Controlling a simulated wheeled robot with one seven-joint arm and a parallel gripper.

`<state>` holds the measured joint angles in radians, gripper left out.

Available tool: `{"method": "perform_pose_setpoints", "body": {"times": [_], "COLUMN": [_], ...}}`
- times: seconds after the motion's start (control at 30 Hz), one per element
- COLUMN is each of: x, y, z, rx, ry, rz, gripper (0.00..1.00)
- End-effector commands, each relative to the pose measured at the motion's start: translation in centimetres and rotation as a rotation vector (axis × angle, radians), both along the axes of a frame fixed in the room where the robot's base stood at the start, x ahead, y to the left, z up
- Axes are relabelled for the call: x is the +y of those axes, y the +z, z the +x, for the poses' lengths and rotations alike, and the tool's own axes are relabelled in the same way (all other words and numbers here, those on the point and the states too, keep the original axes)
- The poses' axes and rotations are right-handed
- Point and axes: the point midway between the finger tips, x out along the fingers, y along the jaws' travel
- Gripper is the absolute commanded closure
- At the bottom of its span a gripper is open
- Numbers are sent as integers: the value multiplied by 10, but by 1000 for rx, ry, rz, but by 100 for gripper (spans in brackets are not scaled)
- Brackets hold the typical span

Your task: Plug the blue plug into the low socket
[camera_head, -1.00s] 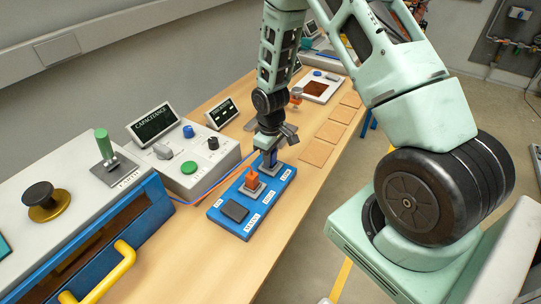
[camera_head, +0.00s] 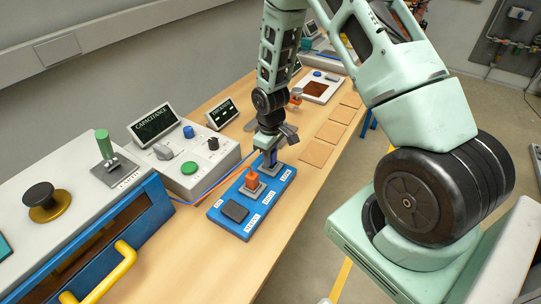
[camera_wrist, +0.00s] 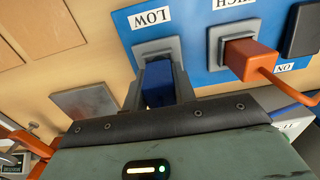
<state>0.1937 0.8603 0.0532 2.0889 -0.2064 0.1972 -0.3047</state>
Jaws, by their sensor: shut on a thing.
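My gripper (camera_wrist: 158,92) is shut on the blue plug (camera_wrist: 158,82), which sits between the two fingers in the wrist view. In the head view, my gripper (camera_head: 270,150) is over the far end of the blue board (camera_head: 237,226). The plug's front end is at the grey low socket (camera_wrist: 155,48), beside the LOW label. The fingers hide part of the contact, so I cannot tell how deep it sits. The orange plug (camera_wrist: 250,60) sits in the high socket (camera_wrist: 216,45) to the right, and also shows in the head view (camera_head: 253,181).
A black switch (camera_head: 235,211) is on the board's near end. A capacitance meter (camera_head: 187,160) with knobs stands left, beside a grey-and-blue machine (camera_head: 110,215) with a yellow handle (camera_head: 124,258). Flat brown squares (camera_head: 316,153) lie on the wooden table beyond the board.

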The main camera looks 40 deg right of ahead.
Motion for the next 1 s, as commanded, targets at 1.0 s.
{"method": "perform_pose_setpoints", "body": {"times": [1.0], "x": [0], "y": [32], "z": [0], "rx": [-1], "ry": [0], "rz": [0], "gripper": [100]}}
